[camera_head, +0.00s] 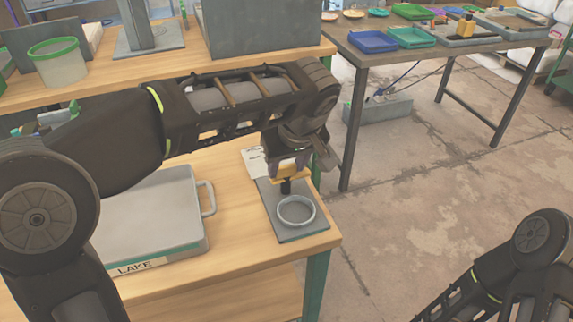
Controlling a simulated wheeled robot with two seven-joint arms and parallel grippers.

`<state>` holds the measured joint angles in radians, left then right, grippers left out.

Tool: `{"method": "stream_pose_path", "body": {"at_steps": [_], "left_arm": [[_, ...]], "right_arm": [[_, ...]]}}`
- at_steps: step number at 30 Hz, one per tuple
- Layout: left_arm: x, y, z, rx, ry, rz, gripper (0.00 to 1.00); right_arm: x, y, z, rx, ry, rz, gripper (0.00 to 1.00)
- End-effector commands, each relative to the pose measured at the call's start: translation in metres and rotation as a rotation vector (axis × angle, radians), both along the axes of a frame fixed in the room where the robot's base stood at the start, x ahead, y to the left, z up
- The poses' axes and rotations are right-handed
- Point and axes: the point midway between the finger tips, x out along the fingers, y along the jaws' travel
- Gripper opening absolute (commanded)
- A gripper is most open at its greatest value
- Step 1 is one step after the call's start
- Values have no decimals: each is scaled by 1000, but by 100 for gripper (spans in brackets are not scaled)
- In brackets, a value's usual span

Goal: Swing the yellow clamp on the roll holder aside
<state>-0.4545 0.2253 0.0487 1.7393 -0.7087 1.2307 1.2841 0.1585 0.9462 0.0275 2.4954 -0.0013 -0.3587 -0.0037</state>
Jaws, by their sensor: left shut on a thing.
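The roll holder appears to be the grey plate (287,236) with a raised round ring (296,211) near the right end of the wooden bench. The yellow clamp (291,178) is at the plate's far side, beyond the ring, with a dark piece under it. My left gripper (287,167) points down from above and is shut on the clamp. The gripper and wrist hide part of the clamp and its mount. My right arm shows at the lower right, over the floor, and its gripper is out of the frame.
A grey case (158,220) marked LAKE, with a handle, lies on the bench left of the holder. A raised shelf (215,66) behind bears a large grey block (262,25) and a green-rimmed tub (58,63). Open floor lies right of the bench.

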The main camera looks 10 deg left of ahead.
Motion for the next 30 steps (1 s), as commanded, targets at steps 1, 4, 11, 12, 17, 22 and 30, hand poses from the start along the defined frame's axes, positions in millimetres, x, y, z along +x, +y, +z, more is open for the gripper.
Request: {"method": "stream_pose_path", "body": {"at_steps": [1, 4, 11, 12, 17, 22, 30], "left_arm": [[0, 0, 0, -2, -1, 3, 3], [0, 0, 0, -3, -1, 3, 3], [0, 0, 0, -3, -1, 3, 51], [0, 0, 0, -2, 0, 2, 54], [0, 0, 0, -2, 0, 1, 65], [0, 0, 0, -2, 0, 1, 65], [-5, -4, 16, -2, -3, 0, 65]], "right_arm": [[0, 0, 0, 0, 0, 0, 36], [0, 0, 0, 0, 0, 0, 36], [0, 0, 0, 0, 0, 0, 36], [0, 0, 0, 0, 0, 0, 36], [0, 0, 0, 0, 0, 0, 36], [0, 0, 0, 0, 0, 0, 36], [0, 0, 3, 0, 0, 0, 36]]}}
